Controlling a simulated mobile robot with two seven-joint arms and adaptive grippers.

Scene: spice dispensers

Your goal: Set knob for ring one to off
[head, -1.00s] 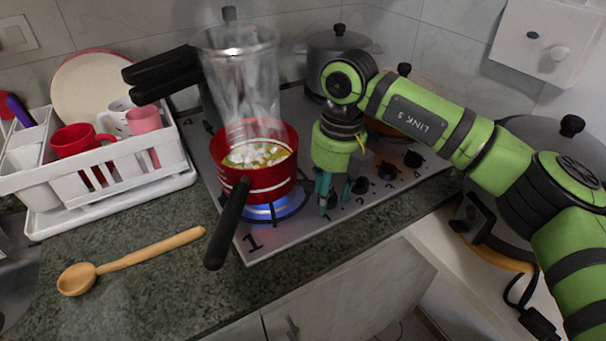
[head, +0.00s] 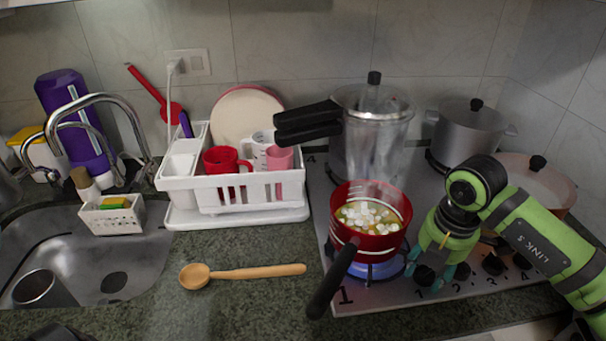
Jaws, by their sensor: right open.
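The stove (head: 455,292) carries a row of black knobs along its front. A knob (head: 424,276) nearest the printed "1" sits between the fingers of my right gripper (head: 428,273), partly hidden by them. That gripper is open, pointing down, with teal fingertips low at the stove surface; I cannot tell whether they touch the knob. Blue flame (head: 374,270) burns on ring one under a red pot (head: 367,242) with white pieces in yellowish liquid. My left gripper is not in view.
The pot's black handle (head: 332,283) sticks out over the counter edge of the stove. A steaming pressure cooker (head: 372,130) stands behind. More knobs (head: 493,264) lie right of the gripper. A wooden spoon (head: 243,273), white dish rack (head: 240,196) and sink (head: 95,257) are left.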

